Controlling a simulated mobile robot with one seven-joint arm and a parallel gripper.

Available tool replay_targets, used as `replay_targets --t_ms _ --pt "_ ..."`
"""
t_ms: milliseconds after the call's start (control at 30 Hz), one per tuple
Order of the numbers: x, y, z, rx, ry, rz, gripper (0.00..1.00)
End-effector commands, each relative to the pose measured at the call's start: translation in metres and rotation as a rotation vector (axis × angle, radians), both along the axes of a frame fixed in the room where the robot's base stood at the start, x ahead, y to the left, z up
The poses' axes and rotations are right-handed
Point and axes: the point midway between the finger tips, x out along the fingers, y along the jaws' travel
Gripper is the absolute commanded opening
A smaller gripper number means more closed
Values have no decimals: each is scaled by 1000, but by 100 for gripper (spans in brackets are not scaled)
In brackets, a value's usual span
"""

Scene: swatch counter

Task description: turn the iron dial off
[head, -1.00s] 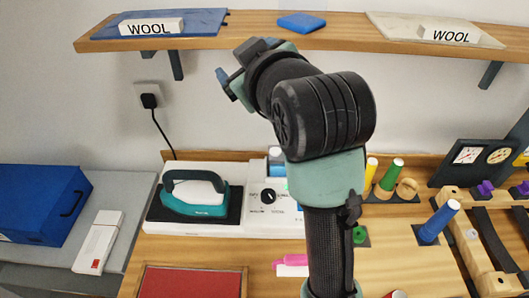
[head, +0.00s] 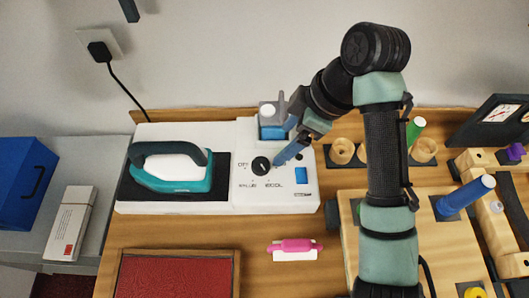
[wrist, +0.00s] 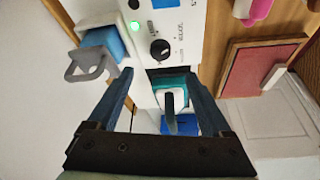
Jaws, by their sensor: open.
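The iron dial (head: 261,166), a round black knob, sits on the white control panel (head: 247,135) beside the iron. Printed labels surround it, OFF at its upper left; I cannot tell which it points to. My gripper (head: 279,132) is open and empty, close to the dial; one blue finger reaches just right of it in the head view. In the wrist view the dial (wrist: 160,49) lies ahead, between the lines of my open fingers (wrist: 159,73) and apart from them. A green light (wrist: 135,27) glows on the panel. The teal iron (head: 170,170) rests on its dark pad.
A grey-handled container with blue contents (head: 272,131) stands behind the panel, near my fingers. A blue button (head: 300,175) is on the panel. A pink item (head: 296,246) and a red pad (head: 175,275) lie in front. Spools and wooden rings stand at right.

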Motion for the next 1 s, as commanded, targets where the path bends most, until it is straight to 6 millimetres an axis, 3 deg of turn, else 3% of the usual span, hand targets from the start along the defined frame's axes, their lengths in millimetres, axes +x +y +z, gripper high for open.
replay_targets --t_ms 200,433,700,967,1000 --pt "4 20 -50 4 3 4 83" --pt "8 34 -86 1 2 1 83" --pt "11 41 -102 0 -1 -1 83" --pt "11 41 -103 0 -1 -1 83" --pt "11 41 -103 0 -1 -1 78"
